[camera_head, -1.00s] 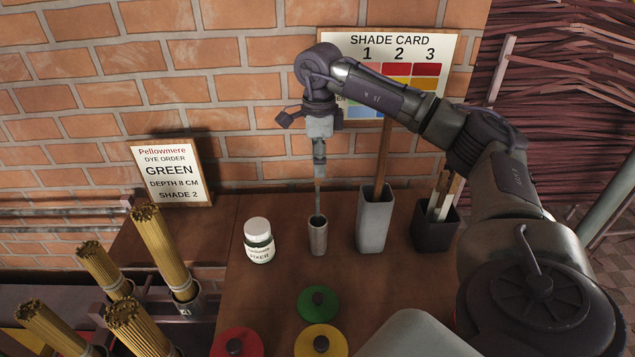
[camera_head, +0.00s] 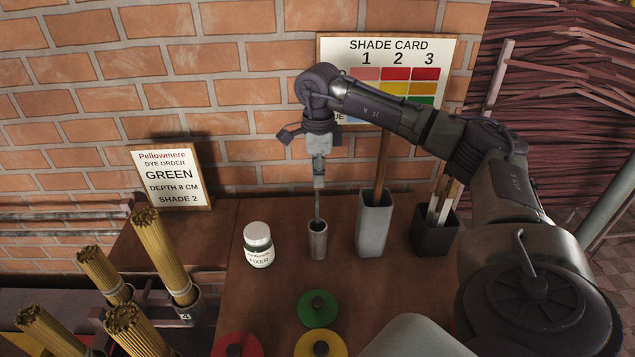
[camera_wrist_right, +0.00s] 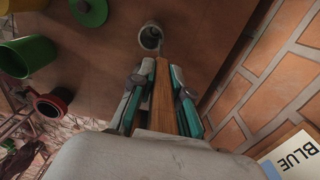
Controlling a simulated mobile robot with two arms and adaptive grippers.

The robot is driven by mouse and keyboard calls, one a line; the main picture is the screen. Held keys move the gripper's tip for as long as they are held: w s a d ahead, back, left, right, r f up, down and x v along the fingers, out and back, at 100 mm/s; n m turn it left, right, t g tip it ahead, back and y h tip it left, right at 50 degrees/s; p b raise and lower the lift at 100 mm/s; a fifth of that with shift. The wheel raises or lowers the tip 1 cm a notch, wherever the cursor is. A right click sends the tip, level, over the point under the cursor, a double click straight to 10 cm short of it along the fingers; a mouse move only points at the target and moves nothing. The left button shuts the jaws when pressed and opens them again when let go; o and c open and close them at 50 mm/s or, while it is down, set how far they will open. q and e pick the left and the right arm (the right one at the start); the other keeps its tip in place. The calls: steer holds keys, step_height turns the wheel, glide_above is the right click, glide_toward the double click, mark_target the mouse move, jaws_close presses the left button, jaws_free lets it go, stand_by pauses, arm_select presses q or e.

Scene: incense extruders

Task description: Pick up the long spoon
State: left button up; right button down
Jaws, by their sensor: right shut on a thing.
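The long spoon's thin grey shaft (camera_head: 317,205) stands nearly upright in a small metal cup (camera_head: 317,243) on the brown table; its lower end is hidden inside the cup. My right gripper (camera_head: 319,181) is above the cup, pointing down, and is shut on the spoon's upper part. In the right wrist view, my right gripper (camera_wrist_right: 158,88) has its teal-padded fingers on both sides of a wooden handle (camera_wrist_right: 162,98), and the cup (camera_wrist_right: 150,37) lies beyond the fingertips. My left gripper is not in view.
A fixer jar (camera_head: 258,246) stands left of the cup. A tall grey container (camera_head: 373,228) with a wooden stick and a dark box (camera_head: 433,238) are to the right. Green (camera_head: 318,309), red (camera_head: 237,347) and yellow (camera_head: 320,344) lids lie in front. A brick wall is behind.

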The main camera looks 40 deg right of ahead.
steer(key=shift+r, duration=0.15)
steer(key=shift+s+a+r+b, duration=0.1)
steer(key=shift+r+b, duration=0.1)
steer(key=shift+b, duration=0.2)
step_height(320, 180, up, 11)
steer(key=shift+r+p, duration=0.15)
steer(key=shift+p, duration=0.2)
steer(key=s+a+b, duration=0.2)
steer(key=s+a, duration=1)
steer(key=s, duration=0.3)
steer(key=shift+a+f, duration=0.2)
steer(key=shift+a, duration=0.15)
